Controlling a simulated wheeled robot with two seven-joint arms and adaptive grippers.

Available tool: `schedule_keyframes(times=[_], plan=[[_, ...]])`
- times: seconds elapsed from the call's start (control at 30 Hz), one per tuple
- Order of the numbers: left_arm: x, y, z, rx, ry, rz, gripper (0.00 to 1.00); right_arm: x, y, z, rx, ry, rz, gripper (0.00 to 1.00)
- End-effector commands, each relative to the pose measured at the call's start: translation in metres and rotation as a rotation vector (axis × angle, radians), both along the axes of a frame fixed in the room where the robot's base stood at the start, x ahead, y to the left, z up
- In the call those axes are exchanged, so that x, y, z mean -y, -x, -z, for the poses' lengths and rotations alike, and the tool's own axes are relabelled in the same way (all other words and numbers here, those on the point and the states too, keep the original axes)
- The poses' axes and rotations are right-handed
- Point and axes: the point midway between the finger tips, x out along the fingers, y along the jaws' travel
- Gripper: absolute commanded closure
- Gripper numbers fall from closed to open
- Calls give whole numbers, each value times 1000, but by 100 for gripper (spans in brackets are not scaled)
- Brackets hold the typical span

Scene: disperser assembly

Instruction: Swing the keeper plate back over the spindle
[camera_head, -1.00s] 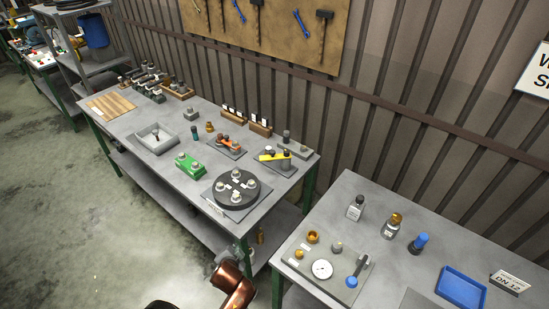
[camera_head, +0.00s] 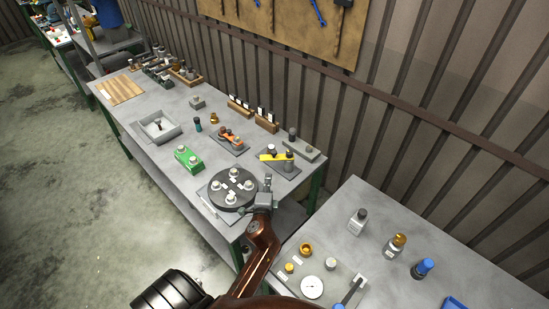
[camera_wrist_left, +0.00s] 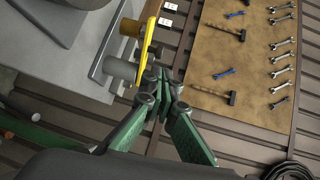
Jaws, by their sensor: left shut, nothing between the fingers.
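A yellow plate (camera_head: 272,156), which looks like the keeper plate, sits on a grey base (camera_head: 277,166) near the bench's back edge. A grey post (camera_head: 290,158) stands by its right end; I cannot tell which post is the spindle. In the left wrist view the yellow plate (camera_wrist_left: 149,32) runs beside a grey post (camera_wrist_left: 120,69) and a brass-coloured one (camera_wrist_left: 130,27). My left gripper (camera_head: 267,180) is shut and empty, in front of the plate in the head view. Its fingertips (camera_wrist_left: 164,82) appear close to the plate's near end; contact is unclear. My right gripper is out of view.
A black round disc with several pale knobs (camera_head: 233,188) stands left of my left gripper. A green block (camera_head: 188,158) and an orange part (camera_head: 230,137) lie further left. A second table (camera_head: 440,245) with bottles stands at the right.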

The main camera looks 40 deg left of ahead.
Motion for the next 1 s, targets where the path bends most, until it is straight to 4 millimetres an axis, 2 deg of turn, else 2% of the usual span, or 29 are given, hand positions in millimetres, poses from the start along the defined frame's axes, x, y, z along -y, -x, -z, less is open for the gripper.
schedule_keyframes(times=[0.1,0.23,0.53,0.73,1.0], plan=[[-8,-20,1,2,0,6,100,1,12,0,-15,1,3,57],[-22,-43,5,2,0,7,100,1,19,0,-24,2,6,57],[-54,-89,15,2,3,5,100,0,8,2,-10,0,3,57],[-66,-105,18,1,4,4,100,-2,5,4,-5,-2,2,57],[-69,-108,19,2,5,2,100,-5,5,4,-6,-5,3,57]])
